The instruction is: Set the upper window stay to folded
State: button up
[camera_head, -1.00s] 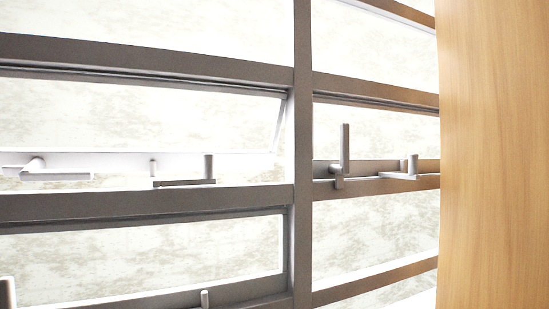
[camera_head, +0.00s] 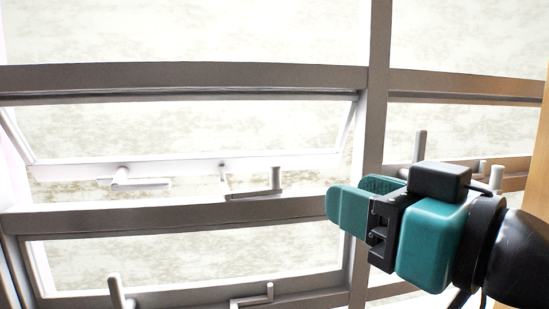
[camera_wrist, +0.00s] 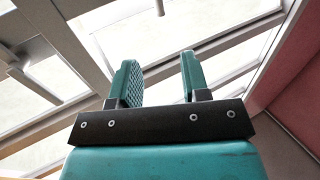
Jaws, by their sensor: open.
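The upper window stay (camera_head: 252,193) is a thin grey bar with an upright peg at its right end. It lies along the bottom frame of the upper left window, below the tilted white sash (camera_head: 230,163). My gripper (camera_head: 354,197) is at the right, in front of the centre post, with its teal fingers pointing left. It is open and empty, apart from the stay. In the wrist view the two fingers (camera_wrist: 158,75) stand apart with nothing between them. I cannot tell whether the stay shows in the wrist view.
A white handle (camera_head: 138,182) is on the upper sash. The lower window has another handle (camera_head: 118,291) and a similar stay (camera_head: 253,297). The grey centre post (camera_head: 377,60) stands behind my gripper. A right-hand window has an upright handle (camera_head: 420,147), and a wooden panel (camera_head: 542,150) edges the view.

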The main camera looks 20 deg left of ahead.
aim_at(279, 170)
jog(key=p+x, duration=0.5)
jog(key=x, duration=0.8)
jog(key=shift+a+r, duration=0.1)
jog(key=shift+a, duration=0.05)
jog(key=shift+w+a+p, duration=0.35)
jog(key=shift+a+p, duration=0.05)
jog(key=shift+a, duration=0.1)
grip_shut()
